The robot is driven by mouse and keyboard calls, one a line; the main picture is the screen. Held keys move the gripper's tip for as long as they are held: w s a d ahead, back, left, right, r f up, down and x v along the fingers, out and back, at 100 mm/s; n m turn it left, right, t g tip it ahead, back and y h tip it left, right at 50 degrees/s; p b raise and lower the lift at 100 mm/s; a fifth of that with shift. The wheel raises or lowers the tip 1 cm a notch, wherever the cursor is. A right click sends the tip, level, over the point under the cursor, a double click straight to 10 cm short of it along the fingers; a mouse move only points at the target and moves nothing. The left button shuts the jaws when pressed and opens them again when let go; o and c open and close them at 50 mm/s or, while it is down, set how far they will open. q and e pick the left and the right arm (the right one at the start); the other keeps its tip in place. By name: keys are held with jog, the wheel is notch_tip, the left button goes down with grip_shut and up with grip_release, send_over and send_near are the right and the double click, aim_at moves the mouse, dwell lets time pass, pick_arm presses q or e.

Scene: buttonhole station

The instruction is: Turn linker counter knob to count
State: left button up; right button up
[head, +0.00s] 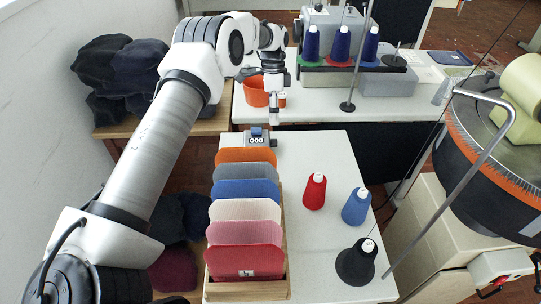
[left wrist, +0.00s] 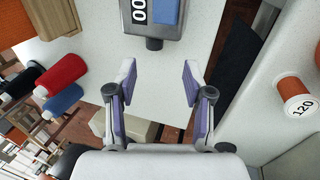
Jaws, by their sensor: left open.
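The linker counter (head: 257,139) is a small grey box with a blue part and a display reading 000. It sits at the far end of the near white table. In the left wrist view the counter (left wrist: 170,25) is at the top edge, its display partly cut off. Its dark round knob (left wrist: 154,43) sticks out of the side facing my gripper. My left gripper (head: 274,120) is beside the counter's right side in the head view. In the left wrist view the gripper (left wrist: 159,82) is open and empty, fingers apart, with the knob ahead of them and not between them. My right gripper is not in view.
A wooden rack (head: 282,240) of coloured knit panels stands just in front of the counter. Red (head: 315,191), blue (head: 356,206) and black (head: 356,262) cones stand to its right. An orange bin (head: 256,92) is behind on the back table. An orange spool marked 120 (left wrist: 297,98) is at right.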

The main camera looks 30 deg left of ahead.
aim_at(274, 143)
pick_arm(q)
jog(key=x, duration=0.2)
jog(key=p+x, duration=0.1)
jog(key=x, duration=0.4)
jog(key=shift+s+d, duration=0.2)
jog(key=shift+d, duration=0.1)
jog(key=shift+d+f, duration=0.15)
jog(key=shift+d, duration=0.1)
jog(key=shift+s, duration=0.1)
grip_shut()
